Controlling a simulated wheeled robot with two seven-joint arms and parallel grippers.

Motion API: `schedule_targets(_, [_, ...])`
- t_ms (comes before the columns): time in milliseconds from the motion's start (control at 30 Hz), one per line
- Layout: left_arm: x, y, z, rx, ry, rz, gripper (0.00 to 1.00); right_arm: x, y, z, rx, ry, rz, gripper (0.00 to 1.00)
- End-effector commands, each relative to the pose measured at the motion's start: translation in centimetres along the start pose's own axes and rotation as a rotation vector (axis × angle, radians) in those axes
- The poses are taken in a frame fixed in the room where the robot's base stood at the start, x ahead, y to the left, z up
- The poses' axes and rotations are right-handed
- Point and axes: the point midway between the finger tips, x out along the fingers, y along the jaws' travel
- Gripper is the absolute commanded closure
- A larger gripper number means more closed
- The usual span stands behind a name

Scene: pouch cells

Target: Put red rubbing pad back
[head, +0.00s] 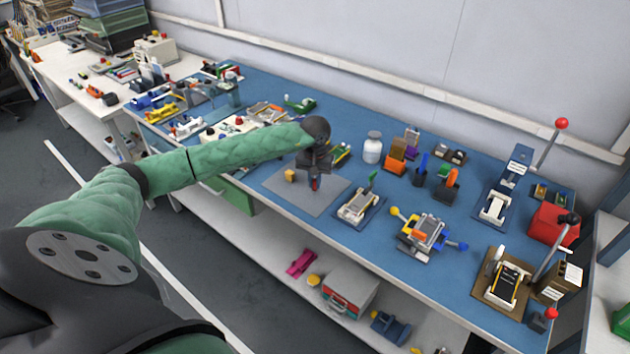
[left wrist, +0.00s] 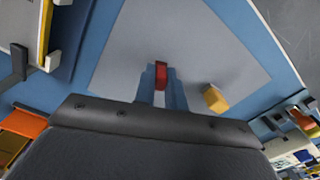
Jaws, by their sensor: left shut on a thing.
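My left gripper (head: 315,184) is above the grey mat (head: 325,203) on the blue bench. It is shut on a small red pad (left wrist: 161,76), which shows between the fingertips in the left wrist view. In the head view the red pad (head: 315,182) is a small red spot at the fingertips. I cannot tell whether the pad touches the mat. A yellow block (left wrist: 215,98) lies on the mat beside the gripper; it also shows in the head view (head: 290,175). My right gripper is not in view.
A device with a green lever (head: 357,206) stands right of the mat. A white bottle (head: 373,147) and orange holders (head: 395,165) stand behind it. A fixture with yellow and blue knobs (head: 422,232) is further right. The mat's front part is clear.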

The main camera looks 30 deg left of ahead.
Motion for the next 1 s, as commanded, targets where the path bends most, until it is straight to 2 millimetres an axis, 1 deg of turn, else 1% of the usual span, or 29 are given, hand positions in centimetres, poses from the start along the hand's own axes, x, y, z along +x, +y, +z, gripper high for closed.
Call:
schedule_targets(100, [0.6,0.1,0.1,0.000,-0.002,0.000,1.00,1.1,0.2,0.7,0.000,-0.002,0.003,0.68])
schedule_targets(267, [1.0,0.0,0.0,0.000,-0.001,0.000,1.00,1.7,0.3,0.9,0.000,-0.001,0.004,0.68])
schedule_targets(500, [1.1,0.0,0.0,0.001,0.000,0.000,1.00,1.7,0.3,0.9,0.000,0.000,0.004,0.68])
schedule_targets(967, [1.3,0.0,0.0,0.001,0.000,0.000,1.00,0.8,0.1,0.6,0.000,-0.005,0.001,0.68])
schedule_targets(1000, [1.2,0.0,0.0,0.001,0.000,0.000,0.84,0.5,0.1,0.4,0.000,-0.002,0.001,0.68])
